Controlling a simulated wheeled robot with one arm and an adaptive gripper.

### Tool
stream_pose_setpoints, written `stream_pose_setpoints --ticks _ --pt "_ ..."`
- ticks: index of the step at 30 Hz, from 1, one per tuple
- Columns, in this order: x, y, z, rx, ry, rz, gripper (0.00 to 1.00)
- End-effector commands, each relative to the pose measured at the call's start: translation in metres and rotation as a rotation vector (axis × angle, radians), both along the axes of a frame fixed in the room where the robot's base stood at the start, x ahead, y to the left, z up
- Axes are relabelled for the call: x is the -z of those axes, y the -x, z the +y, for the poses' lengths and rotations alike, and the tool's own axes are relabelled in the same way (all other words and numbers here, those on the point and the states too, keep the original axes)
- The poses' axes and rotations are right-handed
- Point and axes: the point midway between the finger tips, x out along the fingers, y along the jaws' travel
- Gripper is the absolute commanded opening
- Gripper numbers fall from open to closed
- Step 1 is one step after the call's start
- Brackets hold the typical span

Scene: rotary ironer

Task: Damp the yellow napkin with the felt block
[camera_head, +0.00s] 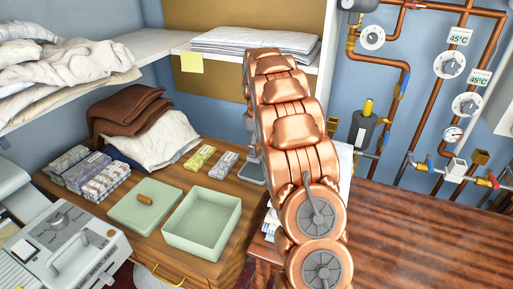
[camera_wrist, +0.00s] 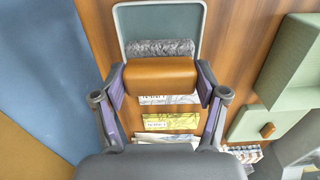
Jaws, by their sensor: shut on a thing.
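The yellow napkin (camera_head: 200,157) lies folded flat on the wooden table; it also shows in the wrist view (camera_wrist: 171,122). In the wrist view, my gripper (camera_wrist: 161,78) is shut on the brown wooden part of the felt block (camera_wrist: 160,77). Grey fuzzy felt shows along the block's far edge. The block is over or in the shallow grey-rimmed tray (camera_wrist: 127,20); I cannot tell whether it touches it. The block is apart from the yellow napkin in the picture. In the head view, my copper arm hides my gripper and the block.
A whitish printed napkin (camera_head: 223,164) lies right of the yellow one. An open green box (camera_head: 202,243) and its knobbed lid (camera_head: 127,211) stand in front. Folded brown and cream cloths (camera_head: 155,139) lie behind. Stacked napkins (camera_head: 100,181) are at left. Pipes and valves line the right wall.

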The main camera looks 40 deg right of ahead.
Motion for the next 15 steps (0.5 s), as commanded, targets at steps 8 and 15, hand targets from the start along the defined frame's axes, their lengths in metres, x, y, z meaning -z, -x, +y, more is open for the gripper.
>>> stream_pose_setpoints --ticks 8,15 --pt "0.019 0.000 0.000 0.001 0.000 -0.001 0.44" --pt "0.041 0.000 0.000 0.002 0.000 0.000 0.44"
